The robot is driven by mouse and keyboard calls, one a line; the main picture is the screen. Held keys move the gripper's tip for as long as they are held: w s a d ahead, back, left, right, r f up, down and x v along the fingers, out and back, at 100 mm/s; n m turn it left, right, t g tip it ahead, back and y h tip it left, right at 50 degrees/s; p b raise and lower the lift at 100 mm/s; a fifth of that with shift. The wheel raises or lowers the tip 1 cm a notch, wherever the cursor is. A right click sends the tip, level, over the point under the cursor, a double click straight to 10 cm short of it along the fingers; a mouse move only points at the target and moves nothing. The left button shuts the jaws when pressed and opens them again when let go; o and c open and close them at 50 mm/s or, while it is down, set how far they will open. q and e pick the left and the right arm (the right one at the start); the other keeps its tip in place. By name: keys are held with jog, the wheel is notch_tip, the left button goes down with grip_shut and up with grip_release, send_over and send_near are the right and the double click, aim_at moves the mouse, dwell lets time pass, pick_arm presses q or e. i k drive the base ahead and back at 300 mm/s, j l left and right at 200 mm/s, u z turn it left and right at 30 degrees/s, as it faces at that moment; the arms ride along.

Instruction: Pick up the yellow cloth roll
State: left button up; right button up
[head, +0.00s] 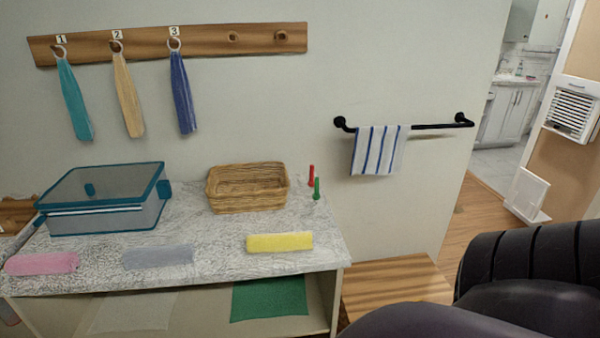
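The yellow cloth roll (280,242) lies on its side on the speckled white countertop (215,228), near the front edge and toward the right end. It lies a little in front of the wicker basket and nothing covers it. Neither of my grippers shows in the head view. Dark links of my own arm fill the lower right corner, well to the right of the roll.
A pink roll (42,263) and a grey roll (157,256) lie along the same front edge. Behind are a teal-lidded bin (103,215), a wicker basket (247,189), and red (311,176) and green (317,189) pegs. Towels hang above; a green cloth (270,299) lies below.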

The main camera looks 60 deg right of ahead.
aim_at(302, 240)
jog(key=i+j+z, duration=0.1)
jog(key=z, duration=0.3)
jog(key=i+j+z, duration=0.15)
jog(key=z, duration=0.2)
jog(key=i+j+z, duration=0.15)
jog(key=z, duration=0.25)
